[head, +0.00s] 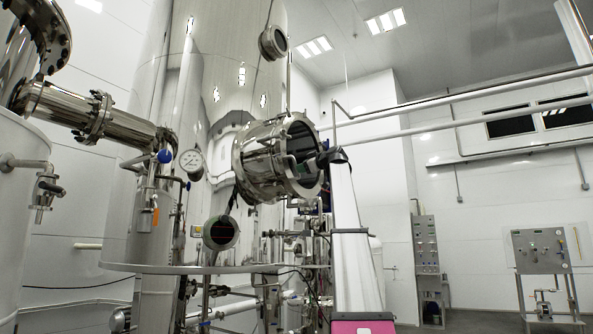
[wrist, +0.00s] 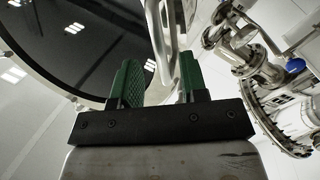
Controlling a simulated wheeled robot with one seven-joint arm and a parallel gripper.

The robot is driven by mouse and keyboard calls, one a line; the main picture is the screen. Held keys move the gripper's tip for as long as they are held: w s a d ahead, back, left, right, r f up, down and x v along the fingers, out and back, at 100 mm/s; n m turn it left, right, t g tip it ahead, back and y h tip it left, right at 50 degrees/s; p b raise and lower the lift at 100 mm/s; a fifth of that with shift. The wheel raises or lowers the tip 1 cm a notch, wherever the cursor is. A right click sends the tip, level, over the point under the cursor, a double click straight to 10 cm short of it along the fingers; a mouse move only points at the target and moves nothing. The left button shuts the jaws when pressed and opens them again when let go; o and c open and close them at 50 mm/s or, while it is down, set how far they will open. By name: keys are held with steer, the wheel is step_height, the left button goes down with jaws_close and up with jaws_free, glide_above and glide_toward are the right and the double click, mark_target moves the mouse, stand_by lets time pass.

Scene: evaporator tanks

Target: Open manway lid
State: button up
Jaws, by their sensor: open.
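The round steel manway (head: 262,162) projects from the side of the tall tank. Its lid (head: 304,140) is at the right end, seen at a steep angle and partly hidden by my arm. In the wrist view the dark, glossy round lid face (wrist: 75,45) fills the upper left. A bent steel handle bar (wrist: 160,35) comes down from the top toward the green fingers. My gripper (wrist: 157,80) is open, and the bar appears to pass between its fingers, closer to the right one. I cannot tell whether it touches. In the head view my gripper (head: 312,163) is small and partly hidden at the lid.
White rails (head: 450,102) cross at right. Control panels (head: 541,250) stand farther back, with open floor between.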

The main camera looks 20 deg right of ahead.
steer(key=shift+x, duration=2.35)
jaws_close()
